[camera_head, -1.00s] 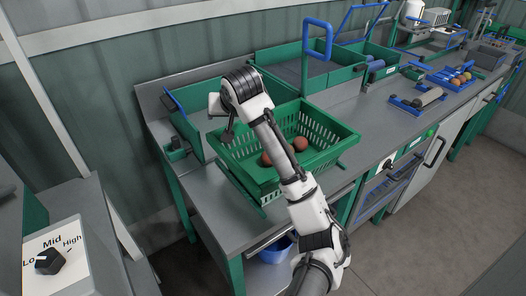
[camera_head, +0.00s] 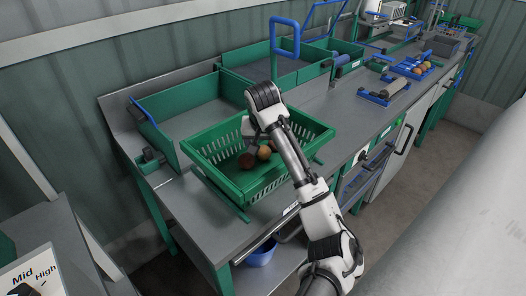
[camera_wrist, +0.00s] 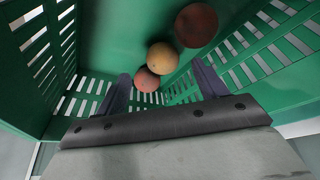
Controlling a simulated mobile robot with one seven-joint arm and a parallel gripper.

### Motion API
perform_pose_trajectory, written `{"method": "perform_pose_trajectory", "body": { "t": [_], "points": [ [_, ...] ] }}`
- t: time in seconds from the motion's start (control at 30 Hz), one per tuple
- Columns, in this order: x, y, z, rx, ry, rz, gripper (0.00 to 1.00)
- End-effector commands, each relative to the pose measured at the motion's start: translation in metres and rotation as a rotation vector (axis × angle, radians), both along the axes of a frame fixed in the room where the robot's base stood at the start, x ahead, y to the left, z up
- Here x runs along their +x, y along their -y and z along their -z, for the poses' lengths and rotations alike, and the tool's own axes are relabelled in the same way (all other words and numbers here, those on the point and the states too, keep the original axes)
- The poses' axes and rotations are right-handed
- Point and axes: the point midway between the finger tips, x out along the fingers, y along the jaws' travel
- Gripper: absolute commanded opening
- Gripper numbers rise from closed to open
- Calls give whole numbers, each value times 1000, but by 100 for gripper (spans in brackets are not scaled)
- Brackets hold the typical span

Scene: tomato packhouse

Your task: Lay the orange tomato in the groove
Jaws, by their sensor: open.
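The orange tomato (camera_head: 264,153) lies in the green slotted crate (camera_head: 212,178) on the bench, between two redder tomatoes. In the wrist view the orange tomato (camera_wrist: 162,58) sits between a dark red tomato (camera_wrist: 196,25) and a pinkish-red one (camera_wrist: 146,78). My gripper (camera_head: 253,132) is over the crate, pointing down into it. In the wrist view my gripper (camera_wrist: 165,85) has its fingers apart, with the pinkish-red and orange tomatoes showing between and beyond them. I cannot make out for certain which thing has the groove.
A blue-framed holder with a roller (camera_head: 384,89) stands along the bench to the right. Beyond it is a blue rack (camera_head: 397,69) with several round fruits. Green open bins (camera_head: 188,118) stand behind the crate. The grey bench top right of the crate is clear.

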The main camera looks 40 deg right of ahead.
Motion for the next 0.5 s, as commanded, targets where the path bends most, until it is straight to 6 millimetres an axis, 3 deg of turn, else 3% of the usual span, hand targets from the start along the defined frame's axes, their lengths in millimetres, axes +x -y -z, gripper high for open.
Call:
{"method": "perform_pose_trajectory", "body": {
  "t": [0.5],
  "points": [
    [18, 13, 49, 0, 0, 0, 71]
  ]
}}
